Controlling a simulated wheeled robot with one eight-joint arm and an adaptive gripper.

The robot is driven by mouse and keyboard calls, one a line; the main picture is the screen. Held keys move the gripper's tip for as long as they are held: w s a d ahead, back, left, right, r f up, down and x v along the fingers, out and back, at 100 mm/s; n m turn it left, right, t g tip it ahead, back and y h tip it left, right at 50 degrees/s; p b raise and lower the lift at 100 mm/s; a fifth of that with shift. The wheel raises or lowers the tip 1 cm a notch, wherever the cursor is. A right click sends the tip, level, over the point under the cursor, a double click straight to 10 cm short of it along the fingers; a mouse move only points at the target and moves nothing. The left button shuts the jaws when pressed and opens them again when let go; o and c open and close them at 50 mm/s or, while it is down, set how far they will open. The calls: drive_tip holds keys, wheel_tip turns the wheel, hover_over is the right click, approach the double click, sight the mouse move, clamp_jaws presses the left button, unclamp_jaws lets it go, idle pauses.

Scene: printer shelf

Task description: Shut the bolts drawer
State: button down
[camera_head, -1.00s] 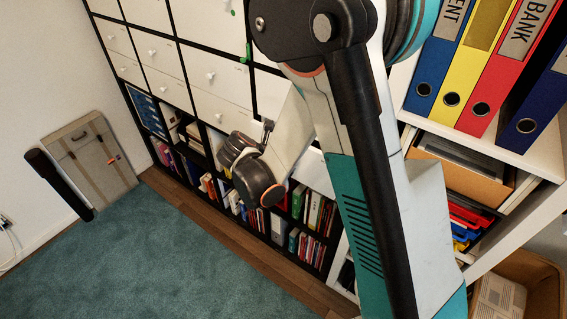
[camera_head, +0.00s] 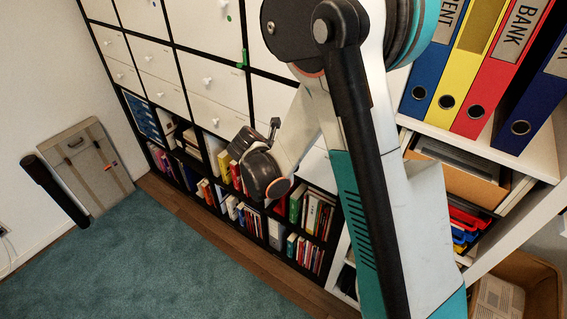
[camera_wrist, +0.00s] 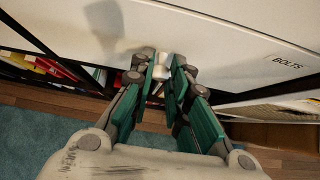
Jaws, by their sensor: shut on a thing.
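The bolts drawer (camera_wrist: 225,45) has a white front with a printed "BOLTS" label at its right in the wrist view. A small white knob (camera_wrist: 158,72) sits on this front, near its lower edge. My gripper (camera_wrist: 163,78) has its green-padded fingers on both sides of the knob and is shut on it. In the head view my arm hides the gripper's fingertips and most of this drawer. How far the drawer stands out from the cabinet is hard to tell.
Other white drawers with knobs (camera_head: 208,81) fill the cabinet. Open shelves of books (camera_head: 312,216) lie below. Binders (camera_head: 485,70) stand on a shelf at the right, above a cardboard box (camera_head: 535,280). A case (camera_head: 88,160) leans on the left wall. Teal carpet (camera_head: 150,265) is clear.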

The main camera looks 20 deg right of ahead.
drive_tip(key=c, duration=1.5)
unclamp_jaws()
drive_tip(key=shift+w+d, duration=0.1)
drive_tip(key=shift+d, duration=0.05)
drive_tip(key=v, duration=1.2)
drive_tip(key=shift+f, duration=0.1)
